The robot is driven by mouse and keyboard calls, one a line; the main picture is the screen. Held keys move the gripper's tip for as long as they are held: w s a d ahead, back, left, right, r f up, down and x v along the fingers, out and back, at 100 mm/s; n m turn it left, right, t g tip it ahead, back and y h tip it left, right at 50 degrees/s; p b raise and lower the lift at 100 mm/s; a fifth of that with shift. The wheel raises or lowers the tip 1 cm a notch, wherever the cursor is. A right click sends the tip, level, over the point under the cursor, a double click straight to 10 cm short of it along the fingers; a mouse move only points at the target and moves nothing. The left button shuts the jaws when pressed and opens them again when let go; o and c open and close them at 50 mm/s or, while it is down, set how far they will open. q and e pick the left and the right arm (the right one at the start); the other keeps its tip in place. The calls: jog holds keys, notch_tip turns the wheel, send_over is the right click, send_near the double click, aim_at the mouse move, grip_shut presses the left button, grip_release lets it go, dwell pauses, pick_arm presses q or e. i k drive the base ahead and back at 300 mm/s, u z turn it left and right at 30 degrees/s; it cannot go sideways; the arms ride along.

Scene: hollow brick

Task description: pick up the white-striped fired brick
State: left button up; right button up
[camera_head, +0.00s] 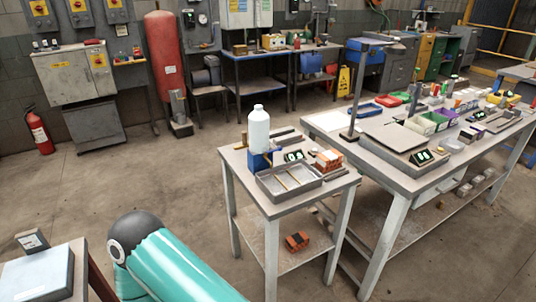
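A small reddish-orange brick with pale, white-looking bands (327,160) sits on the top of the small grey table (327,184), at its right back part. Its details are too small to tell for sure. A second orange brick-like piece with dark openings (297,241) lies on the lower shelf of the same table; I cannot make out a white stripe on it. A teal arm link of mine shows at the bottom left, well apart from the table. Neither gripper is in view.
The small table also holds a grey metal tray (289,191), a white bottle (258,128) on a blue stand and a small display (293,156). A long cluttered workbench (402,184) adjoins on the right. A pale box (38,274) stands at the lower left. Open floor lies between.

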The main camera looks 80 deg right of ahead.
aim_at(329, 160)
jog(key=u, duration=0.15)
jog(key=k, duration=1.6)
jog(key=z, duration=1.55)
jog(key=i, duration=1)
